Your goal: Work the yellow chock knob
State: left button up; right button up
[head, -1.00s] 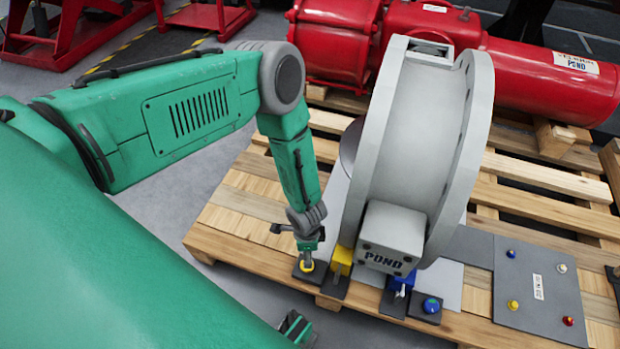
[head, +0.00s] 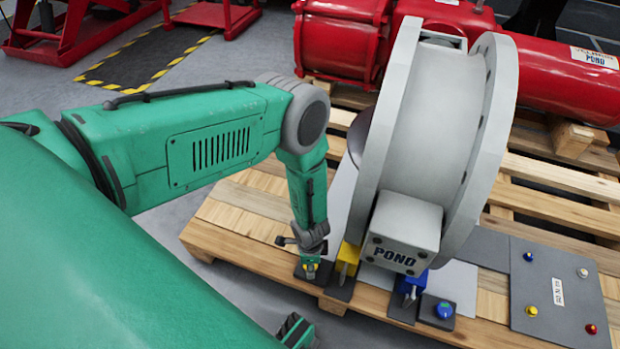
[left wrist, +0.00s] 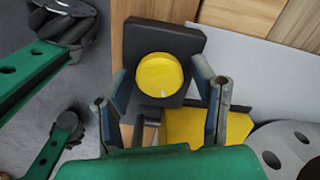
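The yellow chock knob (left wrist: 160,75) is round and sits on a dark square plate (left wrist: 188,40) at the pallet's front edge. In the left wrist view my left gripper (left wrist: 161,82) is open, with one finger on each side of the knob. Gaps show between the knob and the fingers. In the head view my left gripper (head: 311,262) points down over the plate and mostly hides the knob. The yellow chock (head: 348,256) stands just right of it, by the grey wheel-shaped valve body (head: 428,130).
A blue knob (head: 444,310) and a blue chock (head: 411,283) lie to the right. A grey panel (head: 560,295) with several small coloured buttons is farther right on the wooden pallet (head: 230,215). Red cylindrical equipment (head: 340,40) fills the back.

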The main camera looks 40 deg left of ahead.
pick_arm(q)
jog(key=c, duration=0.8)
jog(key=shift+o, duration=0.2)
